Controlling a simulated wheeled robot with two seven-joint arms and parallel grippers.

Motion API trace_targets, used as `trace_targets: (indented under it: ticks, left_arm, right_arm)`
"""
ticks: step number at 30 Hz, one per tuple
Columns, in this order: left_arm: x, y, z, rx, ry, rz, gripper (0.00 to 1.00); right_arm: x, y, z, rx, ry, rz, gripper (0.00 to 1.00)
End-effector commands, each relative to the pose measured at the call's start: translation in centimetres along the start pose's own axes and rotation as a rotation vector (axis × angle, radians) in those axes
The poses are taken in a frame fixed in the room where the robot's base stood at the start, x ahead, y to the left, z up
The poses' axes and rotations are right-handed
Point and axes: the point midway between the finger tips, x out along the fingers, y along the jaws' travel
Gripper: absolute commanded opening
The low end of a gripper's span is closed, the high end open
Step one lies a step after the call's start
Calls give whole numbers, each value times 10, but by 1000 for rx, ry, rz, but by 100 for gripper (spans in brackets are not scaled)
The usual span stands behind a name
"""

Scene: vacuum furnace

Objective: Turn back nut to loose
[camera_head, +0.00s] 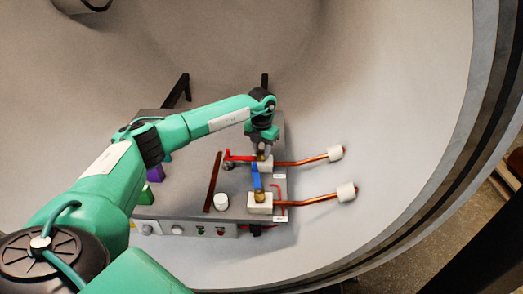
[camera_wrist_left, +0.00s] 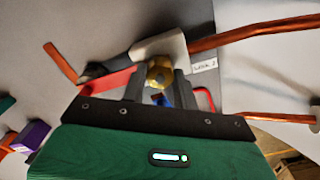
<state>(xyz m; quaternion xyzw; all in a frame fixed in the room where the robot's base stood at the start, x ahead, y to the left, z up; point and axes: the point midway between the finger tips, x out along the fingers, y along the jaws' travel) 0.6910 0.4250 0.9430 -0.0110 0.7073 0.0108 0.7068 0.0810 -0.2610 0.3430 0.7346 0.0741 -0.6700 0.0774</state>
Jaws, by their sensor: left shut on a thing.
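The back nut (camera_head: 261,157) is a small brass piece on a white block, with a copper pipe (camera_head: 303,161) running right from it. My left gripper (camera_head: 263,150) comes down from above and is shut on this nut. In the left wrist view the brass back nut (camera_wrist_left: 160,72) shows between the two dark fingers of my left gripper (camera_wrist_left: 158,82). The front nut (camera_head: 259,197) sits on a second white block nearer the front. A red bar (camera_head: 240,157) and a blue bar (camera_head: 257,177) lie by the nuts. The fingers partly hide the back nut. My right gripper is out of view.
The grey equipment box (camera_head: 190,200) stands inside the large round chamber (camera_head: 400,90). A white cylinder (camera_head: 221,201) and a brown strip (camera_head: 213,181) are left of the nuts. A purple block (camera_head: 155,174) is farther left. The copper pipes end in white caps (camera_head: 346,192).

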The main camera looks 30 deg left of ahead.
Motion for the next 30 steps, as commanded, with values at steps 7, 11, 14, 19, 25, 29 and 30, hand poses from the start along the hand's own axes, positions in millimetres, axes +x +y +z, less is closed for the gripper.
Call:
trace_targets:
  ticks: [7, 11, 14, 19, 25, 29, 30]
  left_arm:
    - [-2, 1, 1, -14, -4, 0, 6]
    - [-2, 1, 1, -14, -4, 0, 6]
    - [-2, 1, 1, -14, -5, 0, 6]
    - [-1, 0, 1, -12, -3, 0, 51]
    - [-1, 0, 0, -11, -2, 0, 51]
    - [-7, 0, 1, -11, -3, 0, 51]
    - [-11, 0, 1, -11, -3, 0, 51]
  right_arm:
    - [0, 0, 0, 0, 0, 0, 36]
    - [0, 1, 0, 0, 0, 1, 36]
    - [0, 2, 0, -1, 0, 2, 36]
    - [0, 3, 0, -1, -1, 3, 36]
    - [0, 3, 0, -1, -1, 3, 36]
    - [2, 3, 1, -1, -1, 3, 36]
    - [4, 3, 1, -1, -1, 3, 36]
